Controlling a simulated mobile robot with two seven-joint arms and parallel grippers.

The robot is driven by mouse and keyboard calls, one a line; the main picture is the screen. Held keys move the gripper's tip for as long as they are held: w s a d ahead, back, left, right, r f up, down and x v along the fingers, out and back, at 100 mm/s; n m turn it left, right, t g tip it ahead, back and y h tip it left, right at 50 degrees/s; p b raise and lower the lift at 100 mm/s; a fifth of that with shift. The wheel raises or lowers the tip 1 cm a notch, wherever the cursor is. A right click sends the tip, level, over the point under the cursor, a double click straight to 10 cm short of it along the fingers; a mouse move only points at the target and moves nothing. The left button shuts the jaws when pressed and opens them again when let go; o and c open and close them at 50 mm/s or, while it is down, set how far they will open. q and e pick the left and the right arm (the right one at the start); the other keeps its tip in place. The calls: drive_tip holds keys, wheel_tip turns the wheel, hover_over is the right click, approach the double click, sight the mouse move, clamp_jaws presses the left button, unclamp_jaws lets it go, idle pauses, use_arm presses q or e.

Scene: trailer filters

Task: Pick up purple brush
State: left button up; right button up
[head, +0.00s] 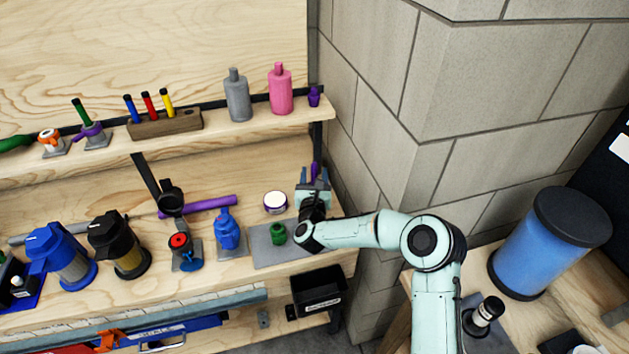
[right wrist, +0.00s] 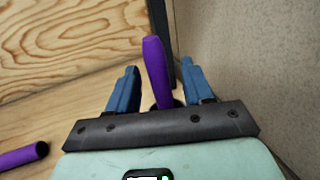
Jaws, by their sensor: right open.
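The purple brush handle (head: 315,168) stands upright at the right end of the lower shelf, by the corner post. In the right wrist view the purple handle (right wrist: 154,62) rises between the blue fingers, with a gap on each side. Its lower end is hidden behind the gripper. My right gripper (head: 314,174) is open around the line of the handle. Whether the handle is fully between the fingers in depth, I cannot tell. My left gripper is not in view.
A purple rod (head: 197,206) lies on the lower shelf; its end shows in the right wrist view (right wrist: 24,156). A white jar (head: 275,201) and a green bottle (head: 277,234) stand left of my gripper. A block wall (head: 365,130) is close on the right.

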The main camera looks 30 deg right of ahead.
drive_tip(key=x, duration=0.2)
drive_tip(key=shift+w+d, duration=0.1)
drive_tip(key=shift+w, duration=0.25)
clamp_jaws()
drive_tip(key=shift+r, duration=0.1)
wheel_tip(320, 180, up, 10)
